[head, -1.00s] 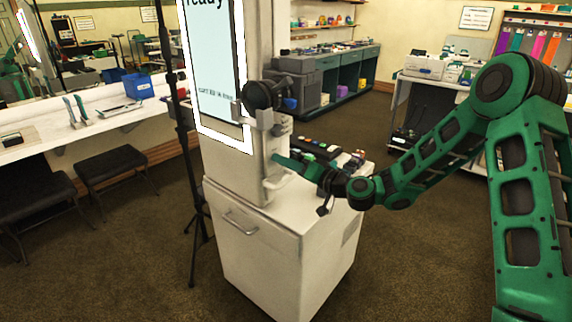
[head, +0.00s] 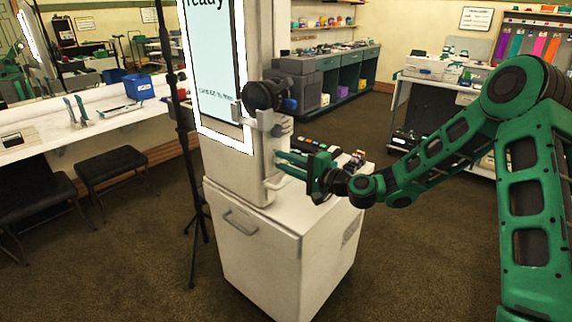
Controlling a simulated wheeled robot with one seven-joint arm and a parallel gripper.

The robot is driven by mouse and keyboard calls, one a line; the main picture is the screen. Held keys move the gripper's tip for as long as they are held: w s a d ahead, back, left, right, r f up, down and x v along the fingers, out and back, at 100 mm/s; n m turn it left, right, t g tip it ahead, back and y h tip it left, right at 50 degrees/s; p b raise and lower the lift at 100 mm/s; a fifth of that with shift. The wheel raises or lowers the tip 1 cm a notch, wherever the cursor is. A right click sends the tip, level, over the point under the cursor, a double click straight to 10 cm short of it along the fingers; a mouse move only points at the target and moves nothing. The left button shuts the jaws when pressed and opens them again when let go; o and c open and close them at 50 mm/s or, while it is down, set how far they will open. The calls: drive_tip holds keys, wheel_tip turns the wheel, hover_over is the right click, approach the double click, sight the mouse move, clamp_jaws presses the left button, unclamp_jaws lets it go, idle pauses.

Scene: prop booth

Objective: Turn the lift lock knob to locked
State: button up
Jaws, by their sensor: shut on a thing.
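A white kiosk (head: 240,180) with a lit screen (head: 214,60) stands in the middle of the head view on a white cabinet. My green gripper (head: 284,161) reaches in from the right at the kiosk's right side. Its two fingers show one above the other, tips against the kiosk's side panel. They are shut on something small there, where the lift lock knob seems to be. The knob itself is hidden by the fingertips, so its setting cannot be read.
A black round device (head: 262,95) is mounted on the kiosk above my gripper. Small items (head: 315,146) lie on the cabinet top behind my gripper. A black tripod stand (head: 184,130) is left of the kiosk.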

drive_tip(key=shift+w+d+f+m, duration=0.1)
drive_tip(key=shift+w+d+m, duration=0.05)
drive_tip(key=shift+m, duration=0.35)
idle(0.3)
drive_tip(key=o, duration=1.1)
drive_tip(key=shift+f, duration=0.1)
drive_tip(key=shift+c, duration=0.2)
drive_tip(key=v, duration=1)
drive_tip(key=shift+s+d, duration=0.2)
drive_tip(key=shift+d, duration=0.05)
